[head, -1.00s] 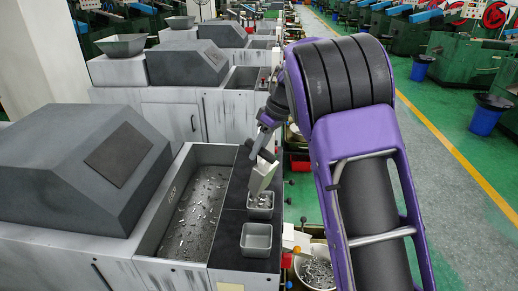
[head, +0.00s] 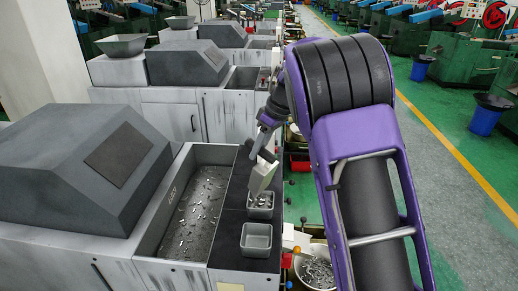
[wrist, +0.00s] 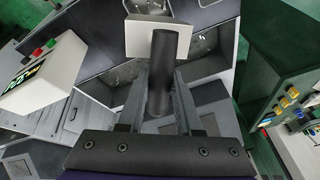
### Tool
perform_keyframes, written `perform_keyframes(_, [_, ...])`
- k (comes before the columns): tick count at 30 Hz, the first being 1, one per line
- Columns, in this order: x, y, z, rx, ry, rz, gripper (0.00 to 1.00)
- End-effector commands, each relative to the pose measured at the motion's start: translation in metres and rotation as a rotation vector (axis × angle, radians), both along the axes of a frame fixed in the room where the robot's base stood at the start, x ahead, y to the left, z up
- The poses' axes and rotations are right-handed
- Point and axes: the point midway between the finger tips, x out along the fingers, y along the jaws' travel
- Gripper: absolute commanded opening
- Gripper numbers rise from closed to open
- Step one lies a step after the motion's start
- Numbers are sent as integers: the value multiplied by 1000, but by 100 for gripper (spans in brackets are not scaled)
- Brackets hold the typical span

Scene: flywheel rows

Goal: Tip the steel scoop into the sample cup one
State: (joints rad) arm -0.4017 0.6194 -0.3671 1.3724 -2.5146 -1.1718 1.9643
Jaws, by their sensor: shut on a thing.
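My gripper (head: 264,146) is shut on the dark handle (wrist: 163,72) of the steel scoop. The scoop's pale, box-like head (head: 262,178) is tilted steeply down over the far sample cup (head: 260,213). Small metal pieces show in that cup, just under the scoop's lower edge; whether they touch cannot be told. A second, nearer grey cup (head: 256,252) stands in front and looks empty. No label shows which cup is one. In the wrist view the scoop's back (wrist: 150,42) faces me and its inside is hidden.
Left of the cups is a long trough (head: 158,240) with scattered metal pieces, beside a dark machine hood (head: 70,170). A round bowl of metal pieces (head: 300,275) sits low to the right. My arm covers the right of centre.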

Motion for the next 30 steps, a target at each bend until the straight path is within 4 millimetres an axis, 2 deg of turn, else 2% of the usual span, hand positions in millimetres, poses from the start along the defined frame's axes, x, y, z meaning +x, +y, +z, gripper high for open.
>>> perform_keyframes(8, [-2, -4, 4, 24, -14, -2, 0])
perform_keyframes(19, [-20, -32, 26, 203, -126, -3, 0])
perform_keyframes(30, [-22, -35, 28, 225, -143, 0, 0])
